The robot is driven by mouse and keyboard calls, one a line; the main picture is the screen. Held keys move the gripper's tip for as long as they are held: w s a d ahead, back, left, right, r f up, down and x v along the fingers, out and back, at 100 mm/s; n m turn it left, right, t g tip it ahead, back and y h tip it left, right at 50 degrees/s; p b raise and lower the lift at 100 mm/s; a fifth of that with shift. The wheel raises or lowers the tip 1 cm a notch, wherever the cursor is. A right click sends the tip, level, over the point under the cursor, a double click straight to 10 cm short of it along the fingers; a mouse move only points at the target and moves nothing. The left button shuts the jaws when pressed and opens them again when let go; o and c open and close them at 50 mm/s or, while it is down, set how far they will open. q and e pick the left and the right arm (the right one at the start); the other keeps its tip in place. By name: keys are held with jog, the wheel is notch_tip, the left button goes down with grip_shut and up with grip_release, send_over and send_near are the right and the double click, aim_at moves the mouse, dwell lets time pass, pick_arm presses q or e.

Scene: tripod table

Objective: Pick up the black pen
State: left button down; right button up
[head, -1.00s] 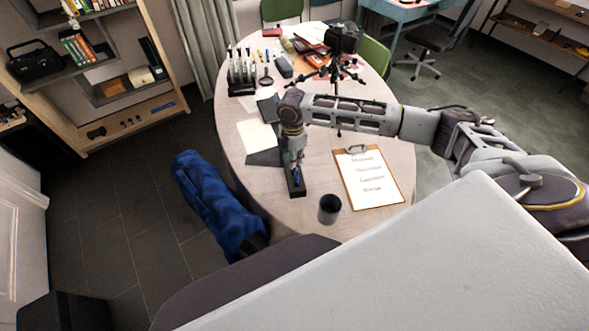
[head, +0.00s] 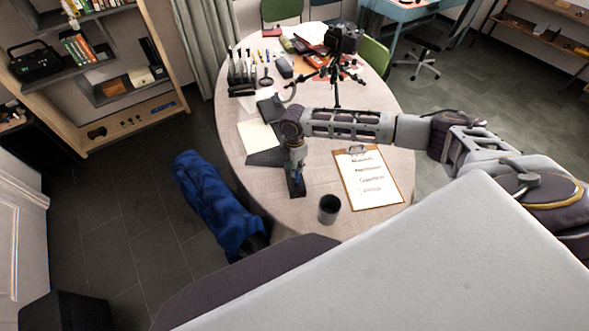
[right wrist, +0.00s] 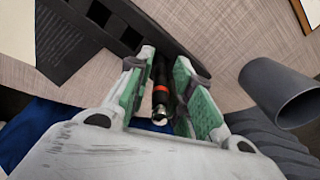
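The black pen (right wrist: 161,92), with a red-orange band and a shiny end, stands between the two green-padded fingers of my right gripper (right wrist: 166,97) in the right wrist view. The fingers are apart on either side of it, and a gap shows beside the pen. In the head view my right gripper (head: 297,178) points down over a small black stand (head: 297,193) near the table's left front edge; the pen is hard to make out there. The pen's far end is hidden. My left gripper is not in view.
A dark cup (head: 329,209) and a clipboard (head: 368,178) lie right of the stand on the round table (head: 290,217). A dark flat object (head: 265,157), a paper sheet and a camera tripod (head: 336,75) are farther back. A blue bundle (head: 215,205) is beside the table.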

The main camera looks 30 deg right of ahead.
jog(key=shift+f, duration=1.1)
jog(key=shift+c, duration=0.5)
grip_shut()
